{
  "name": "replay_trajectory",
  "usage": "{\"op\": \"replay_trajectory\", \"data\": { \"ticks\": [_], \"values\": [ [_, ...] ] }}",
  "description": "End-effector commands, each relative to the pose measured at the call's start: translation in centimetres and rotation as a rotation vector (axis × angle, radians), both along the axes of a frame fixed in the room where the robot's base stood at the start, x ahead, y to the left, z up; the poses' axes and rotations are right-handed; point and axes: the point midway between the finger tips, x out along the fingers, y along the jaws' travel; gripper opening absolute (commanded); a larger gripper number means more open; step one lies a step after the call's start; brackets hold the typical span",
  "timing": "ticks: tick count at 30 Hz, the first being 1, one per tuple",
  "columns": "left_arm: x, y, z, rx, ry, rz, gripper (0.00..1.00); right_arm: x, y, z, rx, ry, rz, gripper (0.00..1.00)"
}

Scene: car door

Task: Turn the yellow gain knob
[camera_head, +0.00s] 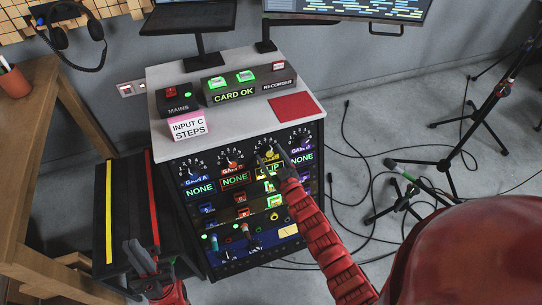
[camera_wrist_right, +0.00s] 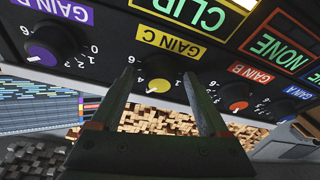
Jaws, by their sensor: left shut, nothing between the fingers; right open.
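In the head view the yellow knob (camera_head: 268,154) is on the rack's upper front panel, partly behind my gripper. My right gripper (camera_wrist_right: 158,74) is open, with one finger on either side of the yellow knob in the picture. I cannot tell whether the fingers touch it. In the head view my right gripper (camera_head: 279,155) is at the panel. My left gripper (camera_head: 134,246) is shut and empty, low at the left.
A purple knob (camera_wrist_right: 43,54) and a red knob (camera_wrist_right: 235,95) flank the yellow one. The rack top (camera_head: 240,110) carries a CARD OK box (camera_head: 233,95) and an INPUT C STEPS card (camera_head: 188,127). Cables and a microphone stand (camera_head: 443,165) are on the right floor.

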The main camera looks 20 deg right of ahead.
Motion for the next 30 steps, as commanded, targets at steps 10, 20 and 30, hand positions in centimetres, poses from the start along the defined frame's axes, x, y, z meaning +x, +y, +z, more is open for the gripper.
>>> {"op": "replay_trajectory", "data": {
  "ticks": [10,20,30],
  "values": [
    [0.0,0.0,0.1,0.0,0.0,0.0,0.0,-5.4,-0.7,-0.1,-0.001,0.002,-0.001,0.78],
    [0.0,0.0,0.4,0.0,0.0,0.0,0.0,-13.5,-1.7,-0.1,-0.001,0.005,-0.002,0.78],
    [0.0,0.0,0.6,0.0,0.0,0.0,0.0,-17.2,-2.2,-0.1,0.001,0.004,-0.002,0.78]
  ]
}}
